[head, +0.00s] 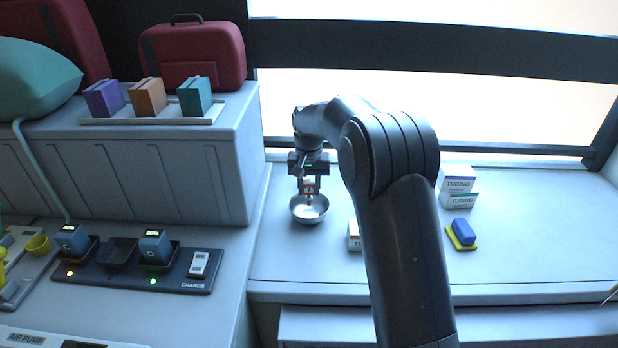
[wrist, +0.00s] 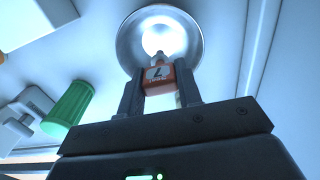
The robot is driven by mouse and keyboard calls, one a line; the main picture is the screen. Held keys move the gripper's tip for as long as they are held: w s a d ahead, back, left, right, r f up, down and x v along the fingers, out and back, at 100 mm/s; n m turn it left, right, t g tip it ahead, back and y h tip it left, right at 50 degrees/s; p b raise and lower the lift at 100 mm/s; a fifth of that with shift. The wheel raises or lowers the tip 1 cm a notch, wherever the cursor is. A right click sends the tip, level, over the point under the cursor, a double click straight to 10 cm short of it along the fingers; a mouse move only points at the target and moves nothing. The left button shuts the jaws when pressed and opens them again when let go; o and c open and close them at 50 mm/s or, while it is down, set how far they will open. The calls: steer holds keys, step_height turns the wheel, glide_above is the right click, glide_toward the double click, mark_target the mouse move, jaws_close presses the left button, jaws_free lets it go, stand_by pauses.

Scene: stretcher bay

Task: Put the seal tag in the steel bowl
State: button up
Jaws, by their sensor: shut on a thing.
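The seal tag (wrist: 157,77) is an orange piece with a white label and a dark mark. My gripper (head: 309,190) is shut on it; in the wrist view the tag sits between the two fingers (wrist: 160,92). The steel bowl (head: 309,214) stands on the right-hand counter, directly below the gripper in the head view. In the wrist view the round shiny bowl (wrist: 128,45) shows just beyond the tag. The tag appears above the bowl; whether it touches the bowl cannot be told. The bowl looks empty.
A small box (head: 353,236) stands right of the bowl, partly hidden by my arm. Tubing boxes (head: 457,186) and a blue block on a yellow base (head: 462,233) are farther right. A charger strip (head: 135,265) lies left. A green ribbed cup-like thing (wrist: 68,109) shows in the wrist view.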

steer(key=shift+f, duration=0.85)
steer(key=o, duration=1)
steer(key=shift+r, duration=3.55)
steer(key=shift+r, duration=0.1)
